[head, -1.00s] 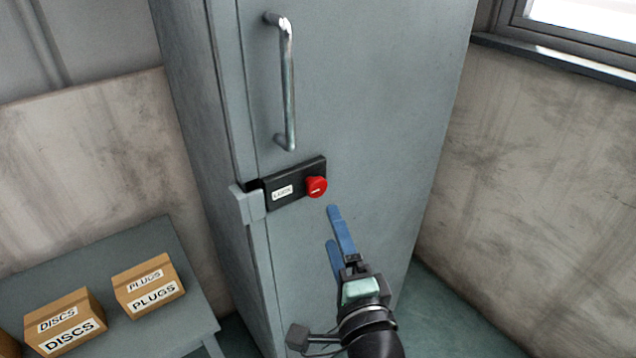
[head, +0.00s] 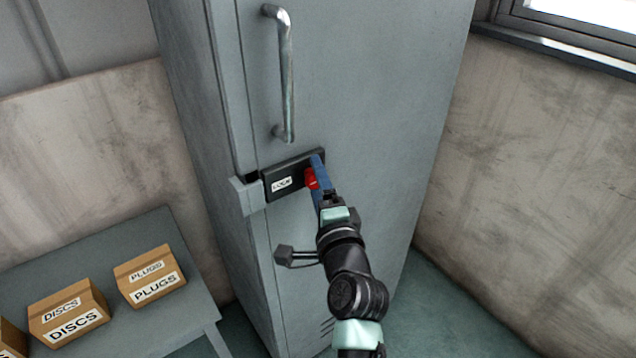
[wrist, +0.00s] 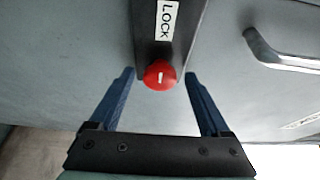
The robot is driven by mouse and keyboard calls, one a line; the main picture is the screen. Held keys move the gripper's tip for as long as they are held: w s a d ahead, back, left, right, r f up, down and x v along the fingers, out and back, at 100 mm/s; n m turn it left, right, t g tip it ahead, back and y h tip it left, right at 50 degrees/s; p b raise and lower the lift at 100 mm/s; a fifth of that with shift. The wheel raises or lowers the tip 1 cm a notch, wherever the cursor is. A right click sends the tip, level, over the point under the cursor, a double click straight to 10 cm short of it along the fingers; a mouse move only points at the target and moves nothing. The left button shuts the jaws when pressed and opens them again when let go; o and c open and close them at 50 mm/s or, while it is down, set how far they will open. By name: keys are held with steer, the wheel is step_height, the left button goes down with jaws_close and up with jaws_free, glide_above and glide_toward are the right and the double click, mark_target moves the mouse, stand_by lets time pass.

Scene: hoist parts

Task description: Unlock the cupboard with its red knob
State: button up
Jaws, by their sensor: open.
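The grey cupboard (head: 375,110) stands upright with its door shut. A black lock plate (head: 270,189) with a "LOCK" label is on the door below the handle. The red knob (head: 311,180) sits at the plate's right end, partly hidden by my gripper in the head view. My gripper (head: 316,172) is open, with its blue fingers at the knob. In the wrist view the red knob (wrist: 159,75) lies between the open fingertips (wrist: 158,74), with a gap on both sides. The knob's white mark runs nearly along the gripper's approach direction.
A metal bar handle (head: 286,80) is above the lock plate. A grey table (head: 185,335) at the lower left holds cartons marked PLUGS (head: 149,277) and DISCS (head: 68,311). A wall (head: 535,170) stands at the right.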

jaws_close()
steer(key=shift+f+b, duration=0.15)
steer(key=shift+b, duration=0.25)
steer(key=b, duration=0.1)
steer(key=n+b, duration=0.1)
steer(key=b, duration=0.1)
steer(key=shift+f+n, duration=0.3)
steer(key=n+t+b, duration=0.1)
steer(key=b, duration=0.3)
steer(key=shift+f+y, duration=0.15)
steer(key=shift+y, duration=0.15)
steer(key=shift+w+d+r+n+y+b, duration=0.1)
steer(key=shift+n+y+b, duration=1.35)
steer(key=shift+n+b, duration=2.9)
steer(key=shift+w+d+r+n+y+b, duration=0.1)
steer(key=shift+n+y+b, duration=1.75)
steer(key=shift+b, duration=4.65)
steer(key=shift+d+n+y+b, duration=0.1)
steer(key=shift+n+y+b, duration=0.9)
steer(key=shift+n+b, duration=3.55)
steer(key=shift+r+m+b, duration=0.1)
steer(key=shift+m+b, duration=0.45)
steer(key=shift+b, duration=0.4)
